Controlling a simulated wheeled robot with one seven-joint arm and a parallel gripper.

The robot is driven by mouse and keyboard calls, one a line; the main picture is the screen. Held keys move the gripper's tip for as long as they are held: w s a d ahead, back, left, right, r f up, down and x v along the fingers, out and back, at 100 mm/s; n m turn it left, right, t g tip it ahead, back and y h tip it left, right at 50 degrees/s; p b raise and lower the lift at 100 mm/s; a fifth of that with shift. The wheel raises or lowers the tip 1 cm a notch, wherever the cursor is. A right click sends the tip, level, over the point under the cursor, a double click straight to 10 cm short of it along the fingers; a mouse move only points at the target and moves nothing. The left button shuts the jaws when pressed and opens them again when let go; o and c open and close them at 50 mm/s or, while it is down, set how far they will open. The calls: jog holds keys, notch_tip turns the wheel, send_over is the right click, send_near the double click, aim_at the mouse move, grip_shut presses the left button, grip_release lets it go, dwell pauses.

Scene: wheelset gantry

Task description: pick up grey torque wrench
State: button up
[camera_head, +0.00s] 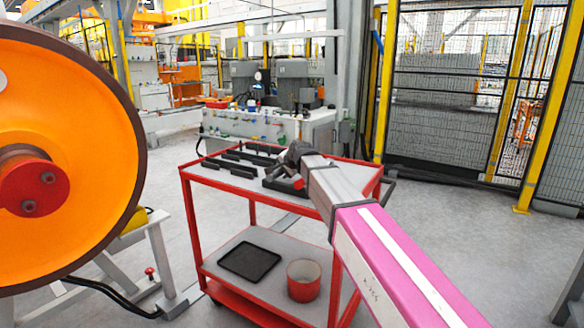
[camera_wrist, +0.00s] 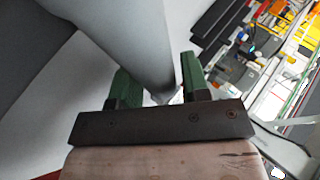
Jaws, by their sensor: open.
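In the wrist view a thick, smooth grey shaft (camera_wrist: 130,40), which looks like the grey torque wrench, runs from the top down between the two green fingers of my gripper (camera_wrist: 157,95). The fingers stand apart on either side of it; I cannot tell whether either touches it. In the head view my gripper (camera_head: 292,155) is low over the right part of the red trolley's grey top (camera_head: 225,180). My arm and gripper hide much of what lies there. A dark piece with a red part (camera_head: 298,184) shows just below the gripper.
Several dark blocks (camera_head: 237,157) lie on the trolley top, left of my gripper. The lower shelf holds a black tray (camera_head: 249,261) and a red round container (camera_head: 303,281). A large orange wheel (camera_head: 70,150) stands close at left. Yellow-posted fencing (camera_head: 450,100) stands behind at right.

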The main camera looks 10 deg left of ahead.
grip_shut()
